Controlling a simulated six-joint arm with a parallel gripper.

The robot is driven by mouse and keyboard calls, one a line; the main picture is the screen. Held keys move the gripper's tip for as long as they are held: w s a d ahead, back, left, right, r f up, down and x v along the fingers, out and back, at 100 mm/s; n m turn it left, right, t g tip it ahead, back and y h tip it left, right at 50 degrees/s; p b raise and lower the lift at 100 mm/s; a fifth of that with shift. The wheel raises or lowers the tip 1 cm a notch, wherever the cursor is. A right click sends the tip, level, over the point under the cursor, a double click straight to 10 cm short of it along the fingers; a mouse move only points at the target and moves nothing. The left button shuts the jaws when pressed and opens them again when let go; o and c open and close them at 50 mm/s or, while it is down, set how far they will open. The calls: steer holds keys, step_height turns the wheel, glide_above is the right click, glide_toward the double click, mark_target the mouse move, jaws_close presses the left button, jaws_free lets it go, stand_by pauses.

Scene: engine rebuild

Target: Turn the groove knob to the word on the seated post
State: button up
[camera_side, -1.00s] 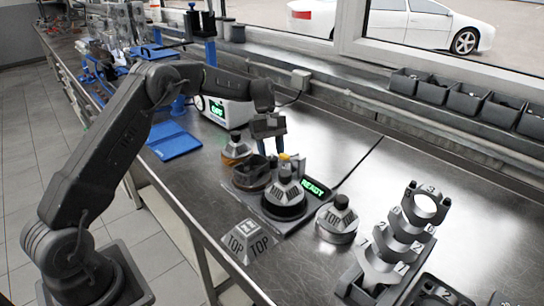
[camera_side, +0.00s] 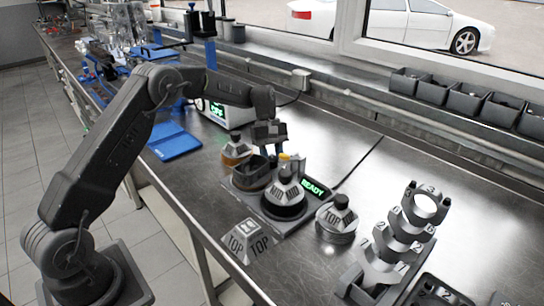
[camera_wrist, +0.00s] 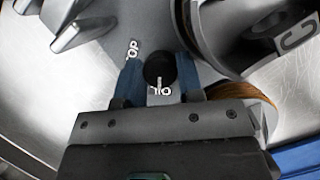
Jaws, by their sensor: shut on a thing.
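The groove knob (camera_wrist: 160,68) is a round black knob with a short white pointer line. In the wrist view the line points down at a white word that looks like OIL (camera_wrist: 160,91). The word TOP (camera_wrist: 132,50) is at the knob's upper left. My gripper (camera_wrist: 158,80) is shut on the knob, one blue fingertip on each side. In the side view my gripper (camera_side: 268,150) is low behind the fixture base (camera_side: 296,226), and the knob is hidden. A grey post marked MID (camera_side: 284,192) sits on that base in a black ring.
A dark hollow cup (camera_side: 250,174) stands left of the MID post. The base's display (camera_side: 314,188) reads READY. A ringed post marked TOP (camera_side: 337,216), a TOP block (camera_side: 247,241) and a brown-ringed post (camera_side: 236,150) stand around it. A stepped rack (camera_side: 405,235) is at right.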

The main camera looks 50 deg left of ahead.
steer(key=m, duration=0.2)
steer(key=m+g+y, duration=0.1)
steer(key=m, duration=0.2)
steer(key=shift+w+m+g, duration=0.1)
steer(key=shift+m+g, duration=0.2)
steer(key=m+y, duration=0.1)
steer(key=m, duration=0.1)
steer(key=m+y, duration=0.1)
steer(key=m, duration=0.1)
steer(key=shift+r+m+g, duration=0.1)
steer(key=shift+m+g, duration=0.3)
steer(key=shift+m, duration=0.3)
steer(key=o, duration=0.6)
steer(key=shift+d, duration=0.1)
steer(key=v, duration=0.6)
steer(key=shift+w+r, duration=0.1)
steer(key=shift+w, duration=0.15)
steer(key=shift+w+r, duration=0.1)
steer(key=shift+r, duration=0.45)
